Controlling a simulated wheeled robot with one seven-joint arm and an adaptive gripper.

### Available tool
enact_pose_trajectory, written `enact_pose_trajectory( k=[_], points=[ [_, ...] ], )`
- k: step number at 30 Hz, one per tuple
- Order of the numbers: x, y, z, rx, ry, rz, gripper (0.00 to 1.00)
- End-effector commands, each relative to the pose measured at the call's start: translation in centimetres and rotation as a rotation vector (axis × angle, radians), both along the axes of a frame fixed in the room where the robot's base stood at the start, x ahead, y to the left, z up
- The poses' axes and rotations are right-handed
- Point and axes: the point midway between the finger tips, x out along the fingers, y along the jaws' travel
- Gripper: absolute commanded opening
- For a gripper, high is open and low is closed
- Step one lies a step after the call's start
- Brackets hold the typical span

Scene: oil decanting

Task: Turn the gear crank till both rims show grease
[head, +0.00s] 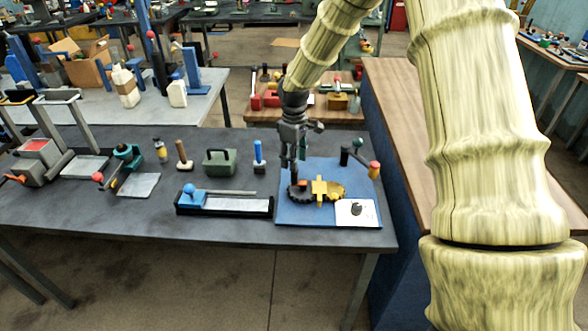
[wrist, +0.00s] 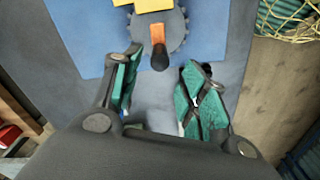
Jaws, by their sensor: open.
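The crank, an orange arm (wrist: 157,33) with a black knob (wrist: 160,58), lies across one gear (wrist: 178,40) in the wrist view. My gripper (wrist: 162,64) is open and empty, its teal-padded fingers either side of the knob's line, apart from it. Grease on the rims cannot be told.
A blue-handled tool (head: 259,157) and a black tray (head: 225,207) are to the left.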

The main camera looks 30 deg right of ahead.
Motion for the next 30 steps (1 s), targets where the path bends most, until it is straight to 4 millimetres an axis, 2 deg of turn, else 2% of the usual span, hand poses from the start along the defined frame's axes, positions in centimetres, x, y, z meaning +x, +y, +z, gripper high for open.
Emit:
enact_pose_trajectory(
  k=[3,10,30],
  points=[
    [0.0,0.0,2.1,0.0,-0.002,0.0,0.43],
    [0.0,0.1,4.3,0.001,0.001,0.0,0.43],
    [0.0,0.1,5.0,0.001,0.001,0.0,0.43]
  ],
)
